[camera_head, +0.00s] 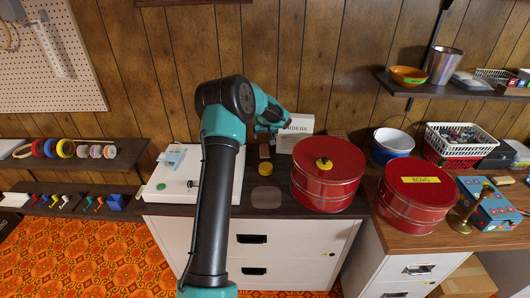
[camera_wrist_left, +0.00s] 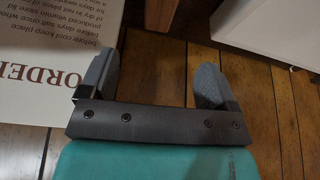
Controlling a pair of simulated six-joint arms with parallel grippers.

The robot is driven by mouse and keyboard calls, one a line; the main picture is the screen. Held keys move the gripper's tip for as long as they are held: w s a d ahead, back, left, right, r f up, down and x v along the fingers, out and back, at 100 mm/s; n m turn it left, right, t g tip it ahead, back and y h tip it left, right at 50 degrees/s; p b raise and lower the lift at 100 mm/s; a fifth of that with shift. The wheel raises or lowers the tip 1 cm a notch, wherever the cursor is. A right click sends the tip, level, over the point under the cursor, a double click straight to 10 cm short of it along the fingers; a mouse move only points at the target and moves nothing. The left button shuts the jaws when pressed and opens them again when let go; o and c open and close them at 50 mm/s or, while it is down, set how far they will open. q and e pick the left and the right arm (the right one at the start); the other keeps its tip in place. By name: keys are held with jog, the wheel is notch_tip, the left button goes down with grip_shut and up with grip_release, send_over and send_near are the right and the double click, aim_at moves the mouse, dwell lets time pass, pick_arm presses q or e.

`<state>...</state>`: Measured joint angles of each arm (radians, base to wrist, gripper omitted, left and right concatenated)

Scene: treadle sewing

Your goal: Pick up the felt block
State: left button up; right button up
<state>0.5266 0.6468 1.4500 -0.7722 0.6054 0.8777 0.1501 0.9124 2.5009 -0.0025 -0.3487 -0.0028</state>
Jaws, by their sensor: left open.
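I cannot tell for sure which thing is the felt block. A small brownish block (camera_head: 265,151) stands on the dark counter below my left gripper, behind a yellow round thing (camera_head: 265,167). A flat grey-brown pad (camera_head: 266,195) lies nearer the front. My left gripper (camera_head: 272,122) is above the back of the counter, beside the white ORDERS box (camera_head: 300,128). In the left wrist view its two grey fingers (camera_wrist_left: 155,82) are wide apart with nothing between them; the ORDERS box (camera_wrist_left: 50,60) is at the left. My right gripper is not in view.
A red tin (camera_head: 327,180) stands right of the pad, and a second red tin (camera_head: 415,205) further right. A white board-like thing (camera_head: 160,188) lies left of my arm. The wood-panelled wall (camera_head: 330,50) rises close behind the gripper.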

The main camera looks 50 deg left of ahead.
aim_at(265, 148)
pick_arm(q)
jog(key=x, duration=0.8)
jog(key=shift+w+a+f, duration=0.1)
jog(key=shift+a+f, duration=0.05)
jog(key=shift+f, duration=0.15)
jog(key=shift+x, duration=2.6)
jog(key=shift+a, duration=0.1)
jog(key=shift+c, duration=0.5)
jog(key=c, duration=0.9)
jog(key=shift+r, duration=0.15)
jog(key=shift+c, duration=0.2)
